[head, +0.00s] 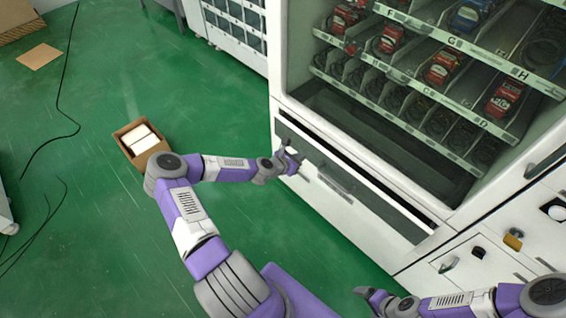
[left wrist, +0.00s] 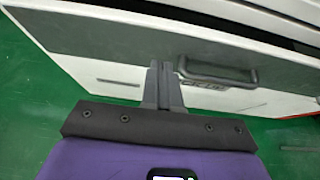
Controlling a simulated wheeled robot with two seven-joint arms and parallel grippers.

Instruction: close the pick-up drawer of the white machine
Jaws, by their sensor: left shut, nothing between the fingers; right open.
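The white machine (head: 277,55) stands at the right in the head view. Its pick-up drawer (head: 380,209) is a long front panel below the shelves, with a dark gap along its top edge, so it stands somewhat out. My left gripper (head: 291,161) is shut and empty at the left part of the drawer front. In the left wrist view the shut fingers (left wrist: 165,72) point at the grey panel, beside the dark handle (left wrist: 220,73); whether they touch it I cannot tell. My right gripper (head: 368,294) is open and low at the bottom, away from the drawer.
Shelves of red and blue packages (head: 445,66) fill the machine above the drawer. White cabinets with knobs (head: 478,252) stand at the right. An open cardboard box (head: 128,128) and black cables (head: 62,95) lie on the green floor. The floor left of the machine is mostly clear.

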